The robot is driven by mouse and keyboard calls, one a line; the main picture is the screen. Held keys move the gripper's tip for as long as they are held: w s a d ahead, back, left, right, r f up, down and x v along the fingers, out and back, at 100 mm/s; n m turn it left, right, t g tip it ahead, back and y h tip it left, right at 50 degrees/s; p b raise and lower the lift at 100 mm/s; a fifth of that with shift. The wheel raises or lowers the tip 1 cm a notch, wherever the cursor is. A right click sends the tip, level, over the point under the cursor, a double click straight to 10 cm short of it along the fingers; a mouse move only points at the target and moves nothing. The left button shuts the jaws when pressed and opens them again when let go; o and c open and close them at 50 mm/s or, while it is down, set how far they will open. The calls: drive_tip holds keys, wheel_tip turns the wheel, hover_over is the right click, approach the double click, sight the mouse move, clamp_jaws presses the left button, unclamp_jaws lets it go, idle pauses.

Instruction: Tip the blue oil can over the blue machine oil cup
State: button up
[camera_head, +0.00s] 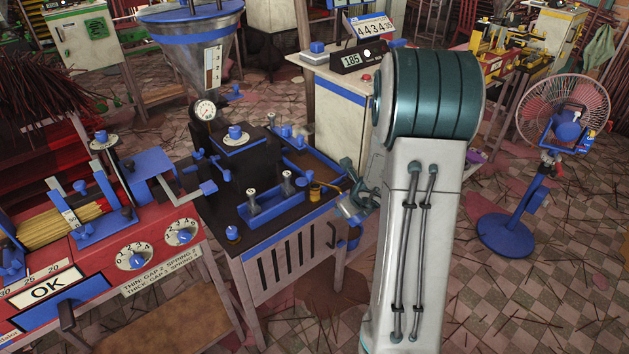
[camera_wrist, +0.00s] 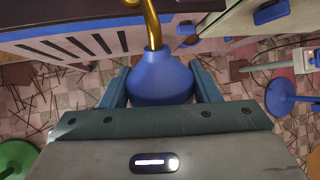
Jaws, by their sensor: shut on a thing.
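My gripper (camera_wrist: 161,92) is shut on the blue oil can (camera_wrist: 160,72), with one finger on each side of its round body. The can's gold spout (camera_wrist: 152,22) runs up out of the wrist view, so its tip is hidden there. In the head view, my gripper (camera_head: 360,196) holds the can (camera_head: 350,211) at the right edge of the dark machine with blue parts. The can looks tilted, its spout side toward the machine. A small brass cup (camera_head: 315,191) sits at that edge, close to the spout; I cannot tell whether they touch.
A blue tray (camera_head: 262,213) with knobs is on the machine top. A red machine (camera_head: 110,245) with incense sticks stands at left. A white cabinet (camera_head: 340,105) is behind my arm. A blue fan (camera_head: 507,235) stands at right; the floor between is mostly open.

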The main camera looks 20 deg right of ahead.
drive_tip(key=shift+f+b, duration=0.1)
drive_tip(key=shift+b, duration=0.4)
drive_tip(key=shift+f+t+b, duration=0.3)
drive_tip(key=shift+f+b, duration=0.05)
drive_tip(key=shift+b, duration=0.7)
drive_tip(key=shift+r, duration=0.1)
drive_tip(key=shift+b, duration=0.3)
drive_tip(key=shift+w+f+t+b, duration=0.1)
drive_tip(key=shift+f+t+b, duration=0.3)
drive_tip(key=shift+b, duration=0.65)
drive_tip(key=shift+f+y+b, duration=0.3)
drive_tip(key=shift+f+b, duration=0.15)
drive_tip(key=shift+b, duration=0.6)
drive_tip(key=shift+w+a+f+t+b, duration=0.1)
drive_tip(key=shift+f+t+b, duration=0.4)
drive_tip(key=shift+b, duration=1)
